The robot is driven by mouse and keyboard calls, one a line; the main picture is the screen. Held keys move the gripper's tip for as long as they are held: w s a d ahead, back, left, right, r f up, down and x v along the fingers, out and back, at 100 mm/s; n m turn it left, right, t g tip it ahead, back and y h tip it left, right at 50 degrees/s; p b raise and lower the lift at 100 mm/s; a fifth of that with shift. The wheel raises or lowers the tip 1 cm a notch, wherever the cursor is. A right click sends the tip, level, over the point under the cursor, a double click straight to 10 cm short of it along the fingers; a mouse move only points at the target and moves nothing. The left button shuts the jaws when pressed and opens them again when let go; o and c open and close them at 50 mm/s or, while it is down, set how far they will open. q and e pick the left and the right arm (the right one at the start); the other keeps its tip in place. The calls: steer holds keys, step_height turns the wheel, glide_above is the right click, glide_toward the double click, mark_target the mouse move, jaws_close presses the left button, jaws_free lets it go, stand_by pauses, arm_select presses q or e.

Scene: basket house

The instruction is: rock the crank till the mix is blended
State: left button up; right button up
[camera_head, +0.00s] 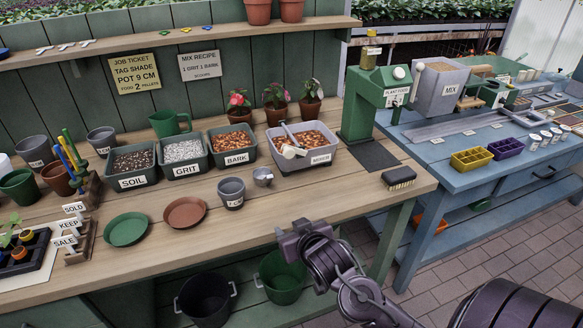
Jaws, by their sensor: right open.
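The mixer tub (278,160) is a grey bin on the wooden bench, its front label partly legible as MIXER. It holds a reddish-brown chunky mix (314,136). A pale crank (290,141) lies across the mix, with a light knob toward the front left. How evenly the mix is blended is too small to tell. My right gripper (297,229) is open, in front of the bench edge and well short of the tub, touching nothing visible. My left gripper is out of view.
Bins of soil (133,181), grit (184,168) and bark (237,158) stand left of the tub. A small metal cup (263,177), grey pot (232,192) and brush (398,178) lie nearby. A green plant-food dispenser (366,100) stands to the right. Bench space before the tub is mostly clear.

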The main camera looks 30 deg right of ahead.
mark_target(290, 155)
steer(key=w+d+r+m+t+h, duration=0.1)
steer(key=w+d+r+t, duration=0.2)
steer(key=r, duration=0.2)
steer(key=w+d+r+t+h, duration=0.1)
steer(key=w+d+r+t, duration=0.15)
steer(key=d+r, duration=0.2)
steer(key=shift+y, duration=0.3)
steer(key=x, duration=0.2)
steer(key=p+x, duration=0.1)
steer(key=x, duration=0.1)
steer(key=a+x, duration=0.1)
steer(key=x, duration=0.2)
steer(key=shift+w+r, duration=0.2)
steer(key=shift+w, duration=0.05)
jaws_close()
